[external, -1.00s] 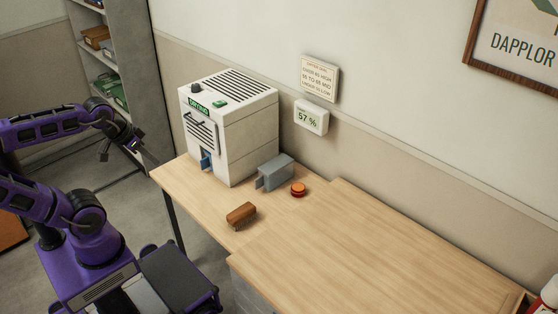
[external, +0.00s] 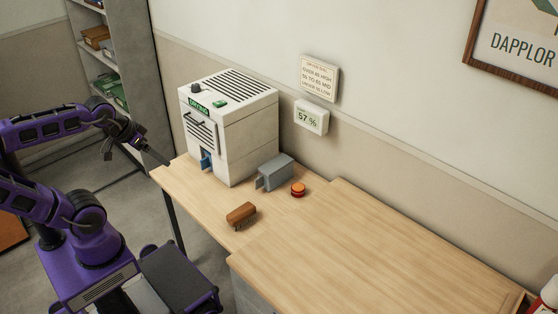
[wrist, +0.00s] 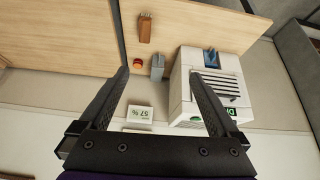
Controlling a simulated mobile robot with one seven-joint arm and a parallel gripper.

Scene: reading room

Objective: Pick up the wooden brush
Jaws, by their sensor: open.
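My gripper (external: 160,157) is at the table's left end, left of the white machine and well apart from the brush. In the wrist view my gripper (wrist: 162,75) has its two dark fingers spread wide, with nothing between them.
A white drying machine (external: 229,127) stands at the table's left end. A grey box-like holder (external: 275,173) and a red-orange button (external: 298,190) are behind the brush. A 57 % display (external: 311,117) hangs on the wall.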

